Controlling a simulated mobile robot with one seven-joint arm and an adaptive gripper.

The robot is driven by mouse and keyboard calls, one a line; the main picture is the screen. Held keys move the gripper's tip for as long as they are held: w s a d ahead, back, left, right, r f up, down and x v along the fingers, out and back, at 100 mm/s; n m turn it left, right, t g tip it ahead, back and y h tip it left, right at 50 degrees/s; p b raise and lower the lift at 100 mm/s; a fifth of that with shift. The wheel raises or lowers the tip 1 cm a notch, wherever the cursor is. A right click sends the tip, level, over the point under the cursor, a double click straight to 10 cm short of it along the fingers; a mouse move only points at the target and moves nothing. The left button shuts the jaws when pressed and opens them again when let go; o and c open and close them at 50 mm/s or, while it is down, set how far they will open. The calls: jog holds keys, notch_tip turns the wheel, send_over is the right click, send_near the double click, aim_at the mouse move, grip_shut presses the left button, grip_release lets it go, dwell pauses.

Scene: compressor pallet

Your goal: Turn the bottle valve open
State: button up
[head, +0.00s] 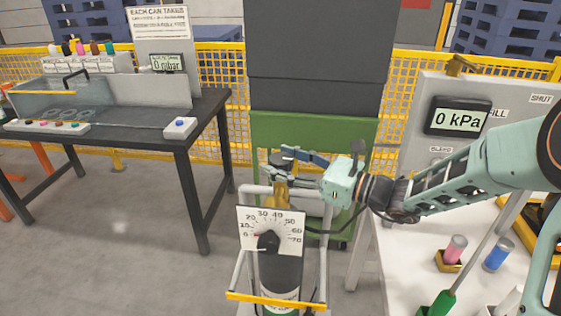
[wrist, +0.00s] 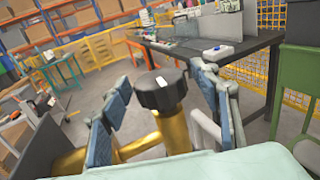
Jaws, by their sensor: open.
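The gas bottle (head: 282,272) is dark and stands in a grey cart frame below my gripper. Its brass valve (head: 280,192) rises behind a white dial gauge (head: 270,228) marked from 0 to 70. The black valve knob (wrist: 162,91) has a white mark on top and sits on the brass valve body (wrist: 174,130) in the wrist view. My gripper (head: 277,165) is open. In the wrist view its blue-grey fingers (wrist: 163,97) are on either side of the knob, with a gap showing on both sides. In the head view the fingers partly hide the knob.
A white panel at the right carries a display (head: 458,117) reading 0 kPa. A dark workbench (head: 215,108) stands at the left. A green cabinet (head: 345,140) is close behind the bottle. Pink and blue cylinders (head: 497,254) stand on the white table at the right.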

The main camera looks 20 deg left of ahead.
jog(key=shift+a, duration=0.2)
jog(key=shift+c, duration=0.3)
jog(key=c, duration=1.1)
jog(key=shift+c, duration=0.2)
jog(key=shift+r+g+p, duration=0.1)
jog(key=shift+g+p, duration=0.2)
jog(key=shift+p, duration=0.05)
jog(key=n+g+p, duration=0.2)
jog(key=g, duration=0.1)
jog(key=shift+w+r+n+g+p, duration=0.1)
jog(key=shift+n+g+p, duration=0.2)
jog(key=shift+n+g, duration=0.1)
jog(key=shift+f+n+g+h+p, duration=0.1)
jog(key=shift+n+g+h+p, duration=0.5)
jog(key=shift+n+g, duration=0.7)
jog(key=shift+f+n+g+h+p, duration=0.1)
jog(key=shift+n+g+h+p, duration=0.5)
jog(key=shift+g, duration=1.1)
jog(key=shift+n+g+h, duration=0.3)
jog(key=shift+n+g, duration=0.1)
jog(key=shift+n, duration=0.1)
